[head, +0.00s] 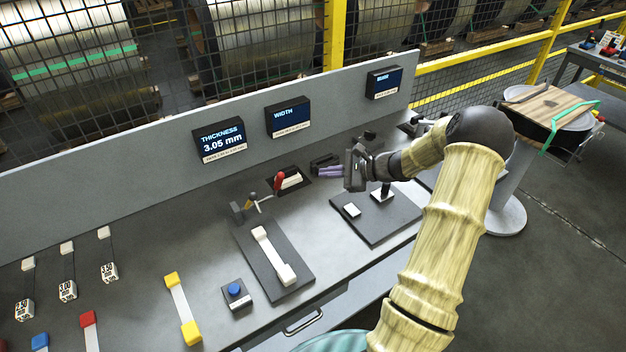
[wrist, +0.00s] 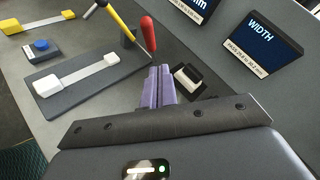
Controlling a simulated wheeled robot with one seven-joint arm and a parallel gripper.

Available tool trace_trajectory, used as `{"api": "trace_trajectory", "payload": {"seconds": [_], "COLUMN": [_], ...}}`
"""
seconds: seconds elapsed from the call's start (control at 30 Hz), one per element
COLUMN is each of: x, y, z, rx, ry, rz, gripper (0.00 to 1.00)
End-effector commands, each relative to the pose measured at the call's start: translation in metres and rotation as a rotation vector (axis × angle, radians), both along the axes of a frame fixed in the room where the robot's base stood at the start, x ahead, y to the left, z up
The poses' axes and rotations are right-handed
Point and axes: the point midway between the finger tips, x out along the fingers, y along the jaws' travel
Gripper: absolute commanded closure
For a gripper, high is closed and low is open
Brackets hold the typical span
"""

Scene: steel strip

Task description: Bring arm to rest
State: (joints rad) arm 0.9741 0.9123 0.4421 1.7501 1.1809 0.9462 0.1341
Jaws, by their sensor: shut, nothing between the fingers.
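My arm (head: 438,230) reaches from the lower right of the head view over the grey bench. My gripper (head: 330,170) hangs above the bench in front of the WIDTH display. In the wrist view its purple fingers (wrist: 159,88) are together with nothing between them. Beyond the fingertips in that view stands a red-handled tool (wrist: 148,34). A black and white block (wrist: 188,77) lies just right of the fingers. I cannot tell the exact height of the fingers above the bench.
A dark plate with a white-ended strip (head: 270,255) lies left of my gripper. Displays for THICKNESS (head: 219,140) and WIDTH (head: 288,117) stand along the back panel. A blue button (head: 235,291) and yellow-ended strip (head: 182,308) lie nearer the front.

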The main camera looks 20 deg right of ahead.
Motion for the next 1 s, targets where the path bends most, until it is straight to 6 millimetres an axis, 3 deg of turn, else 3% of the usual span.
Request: {"api": "trace_trajectory", "payload": {"seconds": [0.2,0.73,0.87,1.0], "x": [-0.014,-0.014,-0.018,-0.037], "y": [-0.02,-0.018,0.0,0.046], "z": [0.01,0.011,0.01,0.004], "rx": [-0.001,-0.002,-0.053,-0.216], "ry": [0.0,0.001,0.02,0.066], "rz": [-0.007,-0.001,0.05,0.208], "gripper": [1.0,1.0,1.0,1.0]}}
